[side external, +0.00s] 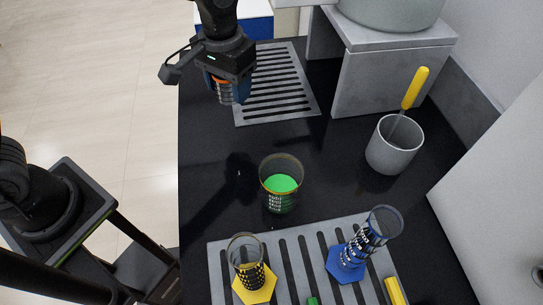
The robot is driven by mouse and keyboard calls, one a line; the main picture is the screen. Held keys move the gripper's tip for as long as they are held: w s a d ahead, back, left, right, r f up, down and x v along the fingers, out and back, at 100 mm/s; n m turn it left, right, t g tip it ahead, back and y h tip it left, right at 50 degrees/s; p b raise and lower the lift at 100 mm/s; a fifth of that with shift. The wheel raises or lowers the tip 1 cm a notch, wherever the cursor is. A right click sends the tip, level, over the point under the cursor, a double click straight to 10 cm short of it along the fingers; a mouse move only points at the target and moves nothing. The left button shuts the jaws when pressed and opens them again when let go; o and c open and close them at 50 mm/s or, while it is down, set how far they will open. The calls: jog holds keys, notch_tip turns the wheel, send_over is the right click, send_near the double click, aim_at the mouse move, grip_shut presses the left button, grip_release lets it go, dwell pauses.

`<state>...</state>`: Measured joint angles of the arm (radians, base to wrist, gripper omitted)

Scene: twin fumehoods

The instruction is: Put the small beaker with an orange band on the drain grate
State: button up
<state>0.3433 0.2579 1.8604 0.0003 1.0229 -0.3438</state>
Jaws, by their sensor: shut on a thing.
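My gripper (230,92) is at the top of the side external view, pointing down. It is shut on a small beaker with an orange band (222,90), which its fingers partly hide. The beaker is held at the left edge of the far grey slotted drain grate (310,100). I cannot tell from this view whether its bottom touches anything.
A glass with green contents (281,186) stands mid-bench. A near slotted grate (219,262) bears a yellow-based cylinder (250,275) and a blue-based cylinder (362,245). A grey cup (391,152) holds a yellow-handled tool (414,88). A grey block (375,85) flanks the far grate.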

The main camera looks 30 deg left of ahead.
send_over(270, 149)
jog(key=s+d, duration=0.1)
jog(key=s, duration=0.1)
notch_tip(270, 149, down, 6)
jog(key=shift+d+f, duration=0.1)
jog(key=shift+d, duration=0.05)
jog(key=shift+f, duration=2)
jog(key=shift+f, duration=0.2)
jog(key=o, duration=0.9)
